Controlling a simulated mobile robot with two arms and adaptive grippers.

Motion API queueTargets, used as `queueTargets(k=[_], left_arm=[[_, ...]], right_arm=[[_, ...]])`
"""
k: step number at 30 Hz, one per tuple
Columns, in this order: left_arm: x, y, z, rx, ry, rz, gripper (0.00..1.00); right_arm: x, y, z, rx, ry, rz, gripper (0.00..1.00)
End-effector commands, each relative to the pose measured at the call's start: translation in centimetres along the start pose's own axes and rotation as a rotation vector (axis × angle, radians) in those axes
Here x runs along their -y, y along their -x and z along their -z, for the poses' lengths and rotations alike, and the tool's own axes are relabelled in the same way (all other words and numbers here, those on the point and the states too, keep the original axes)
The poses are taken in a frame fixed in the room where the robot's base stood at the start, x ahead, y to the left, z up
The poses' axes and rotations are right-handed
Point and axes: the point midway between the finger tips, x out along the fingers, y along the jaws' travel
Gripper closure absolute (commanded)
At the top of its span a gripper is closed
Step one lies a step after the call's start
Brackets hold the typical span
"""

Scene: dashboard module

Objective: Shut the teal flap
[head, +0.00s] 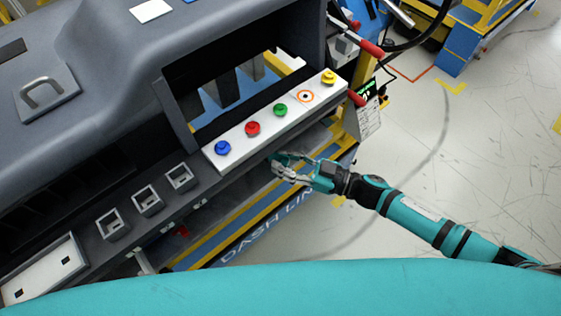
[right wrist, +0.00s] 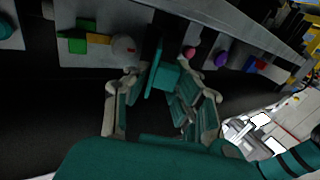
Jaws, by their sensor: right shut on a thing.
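My right gripper (head: 280,168) reaches in from the right, under the front edge of the white button panel. In the right wrist view its fingers (right wrist: 162,80) are on both sides of a small teal piece, which I take to be the teal flap (right wrist: 155,66). The gripper is shut on it. The flap stands out edge-on from the dark underside of the dashboard. In the head view the flap is mostly hidden by the fingers and the panel edge. My left gripper is not in view.
The white panel (head: 239,138) carries blue, red, green and yellow buttons on the dashboard (head: 110,60). Square switch sockets (head: 147,201) lie to the left. A blue and yellow line frame (head: 235,222) runs below. Open floor (head: 450,150) lies to the right.

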Motion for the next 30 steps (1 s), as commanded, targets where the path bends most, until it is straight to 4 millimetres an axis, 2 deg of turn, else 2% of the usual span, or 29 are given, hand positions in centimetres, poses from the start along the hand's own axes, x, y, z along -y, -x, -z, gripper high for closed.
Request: queueTargets(k=[9, 18, 30], left_arm=[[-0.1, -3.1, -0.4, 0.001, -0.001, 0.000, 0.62], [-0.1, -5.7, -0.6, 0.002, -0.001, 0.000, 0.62], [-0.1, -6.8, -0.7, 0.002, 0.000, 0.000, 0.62]], right_arm=[[-1.4, 0.0, -0.6, 0.001, 0.007, 0.291, 1.00], [-2.0, -0.1, -0.6, 0.001, 0.002, 0.482, 1.00], [-2.2, -0.1, -0.4, 0.001, -0.002, 0.576, 1.00]])
